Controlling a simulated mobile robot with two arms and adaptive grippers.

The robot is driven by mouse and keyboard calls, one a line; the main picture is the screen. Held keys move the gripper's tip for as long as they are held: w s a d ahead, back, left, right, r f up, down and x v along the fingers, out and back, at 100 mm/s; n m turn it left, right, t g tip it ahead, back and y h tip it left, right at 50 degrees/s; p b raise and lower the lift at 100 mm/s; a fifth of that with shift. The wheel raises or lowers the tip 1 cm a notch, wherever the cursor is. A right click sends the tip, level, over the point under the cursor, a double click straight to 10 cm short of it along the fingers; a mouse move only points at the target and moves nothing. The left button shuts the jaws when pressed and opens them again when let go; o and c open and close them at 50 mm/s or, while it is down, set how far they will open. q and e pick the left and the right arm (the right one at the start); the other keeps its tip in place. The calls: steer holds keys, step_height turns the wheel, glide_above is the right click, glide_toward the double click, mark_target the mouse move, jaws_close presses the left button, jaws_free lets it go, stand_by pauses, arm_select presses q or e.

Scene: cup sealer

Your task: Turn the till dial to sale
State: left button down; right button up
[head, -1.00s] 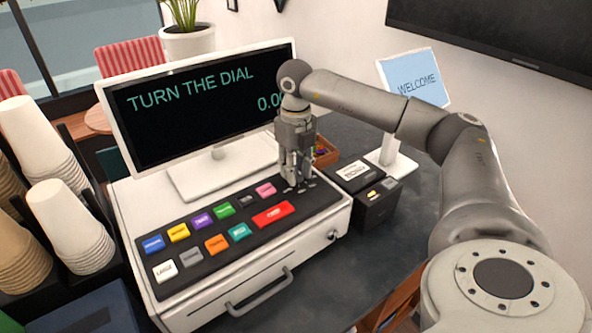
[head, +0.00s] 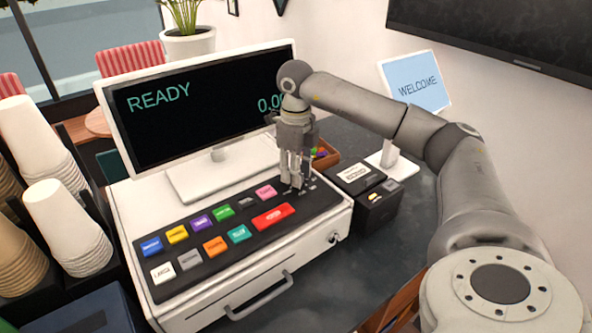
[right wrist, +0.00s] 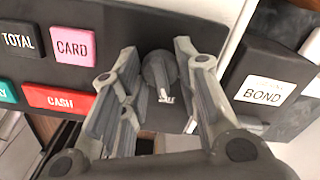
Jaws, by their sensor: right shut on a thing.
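The till (head: 335,205) is a white register with a dark key panel. Its screen (head: 210,108) reads READY and 0.00. The till dial (right wrist: 160,72) is a round grey knob at the right end of the panel, seen in the right wrist view between my fingers. My right gripper (right wrist: 160,92) points down over it and is shut on the dial. In the head view my right gripper (head: 296,182) covers the dial. The dial's markings are mostly hidden, so I cannot read its pointer position. My left gripper is not in view.
Coloured keys, including a red key (head: 273,216), lie left of the dial. A black printer (head: 368,197) stands close to the till's right side. A WELCOME display (head: 415,83) is behind it. Stacked cups (head: 65,225) fill the left.

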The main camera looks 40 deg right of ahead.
steer(key=shift+w+r, duration=0.1)
steer(key=o, duration=1)
step_height(320, 180, up, 12)
steer(key=shift+f, duration=0.1)
stand_by(0.5)
